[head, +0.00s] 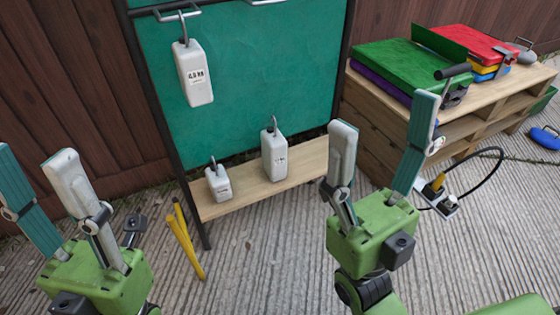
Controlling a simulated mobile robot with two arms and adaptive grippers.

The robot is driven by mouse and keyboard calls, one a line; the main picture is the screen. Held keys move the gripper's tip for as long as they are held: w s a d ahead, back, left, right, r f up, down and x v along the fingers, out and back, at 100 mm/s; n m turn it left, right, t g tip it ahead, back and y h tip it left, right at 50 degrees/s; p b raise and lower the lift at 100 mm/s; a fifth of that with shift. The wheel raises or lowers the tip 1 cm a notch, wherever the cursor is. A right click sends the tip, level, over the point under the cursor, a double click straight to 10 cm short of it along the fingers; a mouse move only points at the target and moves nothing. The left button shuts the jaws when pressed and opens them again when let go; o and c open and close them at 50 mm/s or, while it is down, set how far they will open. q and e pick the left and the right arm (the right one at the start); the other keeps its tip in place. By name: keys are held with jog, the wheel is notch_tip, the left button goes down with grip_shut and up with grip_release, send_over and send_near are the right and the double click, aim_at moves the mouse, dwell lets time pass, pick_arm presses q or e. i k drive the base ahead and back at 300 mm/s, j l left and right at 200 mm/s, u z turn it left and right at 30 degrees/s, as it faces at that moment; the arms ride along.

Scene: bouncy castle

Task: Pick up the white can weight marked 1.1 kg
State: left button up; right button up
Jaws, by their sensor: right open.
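Several white can weights with hooks are in the head view. A small one (218,184) and a taller one (274,158) stand upright on the wooden shelf (312,160). A larger one (193,75) hangs from the rack's hook at upper left. The labels are too small to read surely, so I cannot tell which is 1.1 kg. My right gripper (384,112) is open and empty, in front and to the right of the taller shelf weight. My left gripper (35,155) is open and empty at the far left, apart from the weights.
A dark-framed rack with a green panel (240,95) stands behind the shelf. A pallet stack (372,128) with coloured cases stands at right. Yellow bars (186,246) stand near my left gripper. A power strip (446,203) lies at right.

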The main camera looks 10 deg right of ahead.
aim_at(274, 146)
jog(key=i+j+z, duration=0.4)
jog(key=j, duration=0.3)
jog(key=i+j+z, duration=0.2)
jog(key=i+j, duration=0.15)
jog(key=j, duration=0.1)
